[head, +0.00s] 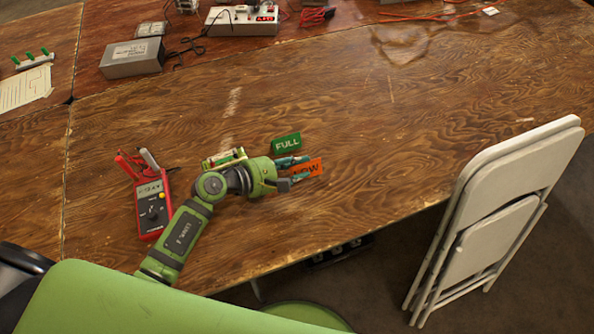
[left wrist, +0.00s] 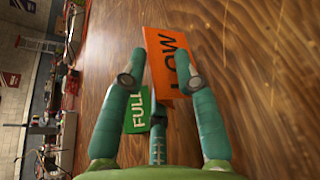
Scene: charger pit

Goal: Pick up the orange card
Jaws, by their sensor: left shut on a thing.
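The orange card (head: 310,167), with LOW printed on it, is at the fingertips of my left gripper (head: 297,171) over the wooden table. In the left wrist view the orange card (left wrist: 169,52) stands out beyond the teal fingers of my left gripper (left wrist: 160,85), which is shut on it. The card's lower edge is partly hidden among the fingers. Whether it still touches the table I cannot tell. The green FULL card (head: 287,142) is just behind the gripper, apart from the orange one in the head view. My right gripper is out of view.
A red multimeter (head: 152,207) with probes lies left of my arm. A grey box (head: 132,57) and a power strip (head: 241,20) sit at the back. A white folding chair (head: 500,200) stands at the right front. The table's right half is mostly clear.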

